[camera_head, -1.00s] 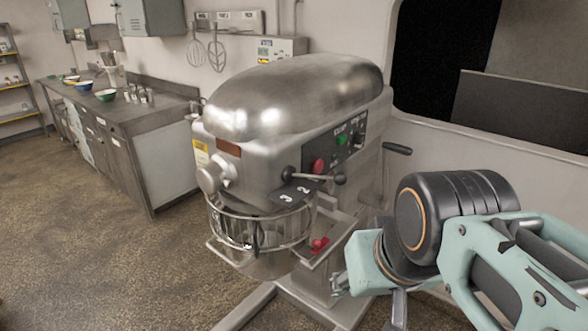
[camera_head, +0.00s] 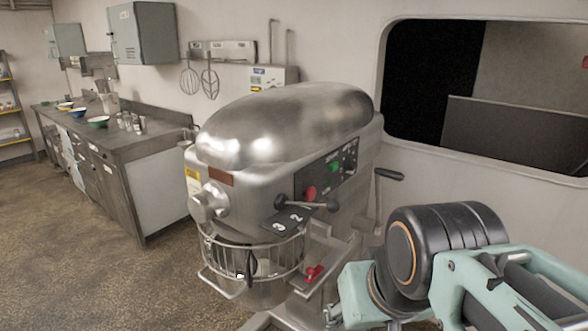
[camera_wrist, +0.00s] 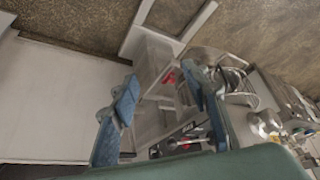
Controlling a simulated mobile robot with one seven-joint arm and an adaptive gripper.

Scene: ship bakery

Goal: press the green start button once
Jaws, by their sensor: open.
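The green start button (camera_head: 335,166) is small and round. It sits on the dark control panel (camera_head: 313,184) on the side of a large steel mixer (camera_head: 235,150), above and right of a red knob-like button (camera_head: 310,194). My gripper in the wrist view (camera_wrist: 163,95) is open and empty, its two blue fingers spread. In the head view only my wrist and arm show at lower right; the fingers are mostly cut off at the bottom edge. My gripper is apart from the button. I cannot make out the button in the wrist view.
A lever with a dark ball end (camera_head: 333,206) sticks out below the panel. A dark-handled crank (camera_head: 389,174) stands at the mixer's right. The wire bowl guard (camera_head: 255,255) is in front. A steel counter (camera_head: 150,150) stands at left; the floor before it is clear.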

